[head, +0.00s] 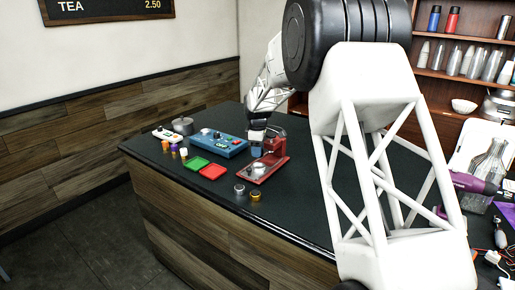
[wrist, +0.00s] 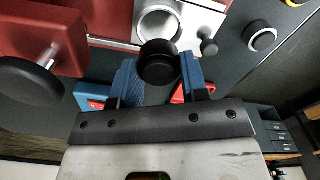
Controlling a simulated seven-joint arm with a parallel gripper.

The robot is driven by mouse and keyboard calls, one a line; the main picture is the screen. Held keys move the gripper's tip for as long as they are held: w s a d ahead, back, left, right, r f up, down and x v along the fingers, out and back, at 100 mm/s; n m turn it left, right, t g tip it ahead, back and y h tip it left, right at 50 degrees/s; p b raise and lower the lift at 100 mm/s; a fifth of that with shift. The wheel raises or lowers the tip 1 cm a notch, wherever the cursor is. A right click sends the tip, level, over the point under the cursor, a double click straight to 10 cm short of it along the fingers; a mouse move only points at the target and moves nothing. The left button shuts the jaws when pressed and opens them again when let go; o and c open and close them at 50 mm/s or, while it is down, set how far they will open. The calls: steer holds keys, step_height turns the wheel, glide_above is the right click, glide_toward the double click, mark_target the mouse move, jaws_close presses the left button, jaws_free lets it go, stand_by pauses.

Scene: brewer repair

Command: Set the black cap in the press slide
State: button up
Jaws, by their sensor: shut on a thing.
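The black cap (wrist: 158,58) is between the blue fingertips of my gripper (wrist: 159,74) in the wrist view. My gripper is shut on it. Just above it in that picture is the silver slide (wrist: 190,25) of the red press, with a round ringed seat (wrist: 157,22); the cap overlaps the seat's near edge in the picture. I cannot tell the height gap. In the head view my gripper (head: 257,139) is over the red press (head: 272,160), and the silver seat shows in front of it. The cap cannot be made out there.
A silver-rimmed part (head: 239,189) and a gold one (head: 255,195) stand near the counter's front edge. Left of the press are a red tray (head: 212,172), a green tray (head: 195,163) and a blue box (head: 220,143). The press's dark knob (wrist: 32,82) is close at left in the wrist view.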

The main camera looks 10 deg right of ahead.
mark_target(258, 167)
steer(key=shift+f, duration=1.55)
steer(key=shift+f, duration=1.2)
stand_by(2.3)
steer(key=o, duration=1.1)
steer(key=shift+c, duration=0.2)
steer(key=shift+o, duration=0.3)
steer(key=o, duration=0.3)
steer(key=shift+r, duration=4.15)
steer(key=shift+s, duration=0.1)
